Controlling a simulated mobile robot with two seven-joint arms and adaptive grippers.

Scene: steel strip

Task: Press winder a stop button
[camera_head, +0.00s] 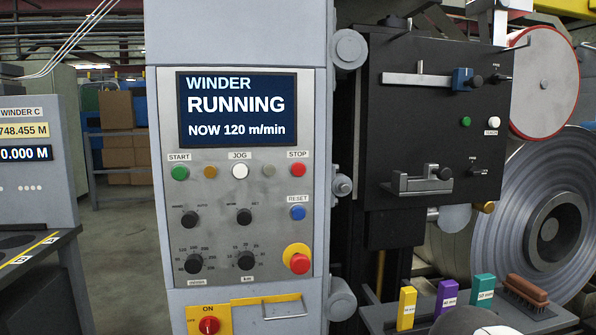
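The red button under the STOP label (297,170) is at the upper right of the button row on a grey control panel (222,225), in the head view. Nothing covers it. The panel's screen (236,110) reads "WINDER RUNNING" and "NOW 120 m/min"; no letter A shows on it. A larger red mushroom button (299,263) on a yellow base is lower on the same panel. Neither of my grippers is in view. A dark and white shape at the bottom right edge is cut off, and I cannot tell what it is.
Green START (180,173), white JOG (240,171) and blue RESET (298,212) buttons share the panel. A WINDER C console (38,140) stands left. A steel coil (500,228) is at right, behind a tray with coloured blocks and a brush (527,288).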

